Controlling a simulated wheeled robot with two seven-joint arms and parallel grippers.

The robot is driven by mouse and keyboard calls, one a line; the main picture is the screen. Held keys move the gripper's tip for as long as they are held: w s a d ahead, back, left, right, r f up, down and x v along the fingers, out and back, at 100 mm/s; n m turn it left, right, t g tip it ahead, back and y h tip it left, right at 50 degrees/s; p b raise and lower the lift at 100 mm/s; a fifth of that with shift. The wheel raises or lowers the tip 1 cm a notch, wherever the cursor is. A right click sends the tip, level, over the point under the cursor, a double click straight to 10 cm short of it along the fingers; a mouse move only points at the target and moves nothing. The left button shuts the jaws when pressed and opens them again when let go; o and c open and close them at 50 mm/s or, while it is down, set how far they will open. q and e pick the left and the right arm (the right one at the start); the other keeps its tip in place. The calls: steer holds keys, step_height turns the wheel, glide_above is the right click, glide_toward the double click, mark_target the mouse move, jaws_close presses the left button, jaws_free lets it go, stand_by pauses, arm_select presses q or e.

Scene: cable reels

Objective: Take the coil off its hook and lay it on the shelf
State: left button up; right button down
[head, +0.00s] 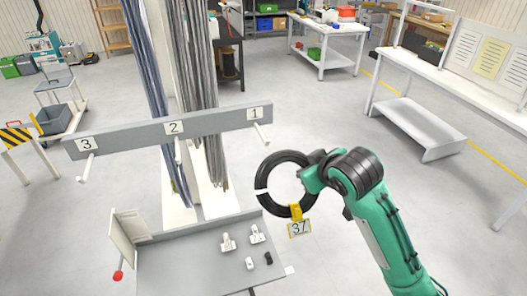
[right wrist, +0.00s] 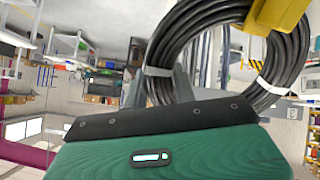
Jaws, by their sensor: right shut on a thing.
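The coil (head: 262,184) is a ring of black cable with white bands and a yellow strap with a tag reading 37. My right gripper (head: 307,178) is shut on the coil's right side and holds it in the air, right of hook 1 (head: 262,134) and apart from it. The coil (right wrist: 165,55) also fills the top of the right wrist view, between the gripper's fingers. Hook 2 (head: 177,150) and hook 3 (head: 87,168) are bare. The grey shelf (head: 180,268) lies below the hook rail, left of and lower than the coil. My left gripper is out of view.
The hook rail (head: 140,137) spans above the shelf. Several small white fittings (head: 228,243) and a black one (head: 268,258) sit on the shelf's right part; its left part is clear. An upright panel (head: 124,238) and a red knob (head: 118,275) are at its left end.

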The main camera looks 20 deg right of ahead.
steer(key=g, duration=0.2)
steer(key=s+g, duration=0.1)
steer(key=g, duration=0.1)
steer(key=shift+r, duration=0.15)
steer(key=shift+s+g, duration=0.25)
steer(key=shift+g, duration=0.05)
stand_by(0.3)
steer(key=g, duration=0.2)
steer(key=shift+s+d+g, duration=0.1)
steer(key=shift+s+g, duration=0.9)
steer(key=shift+g, duration=0.7)
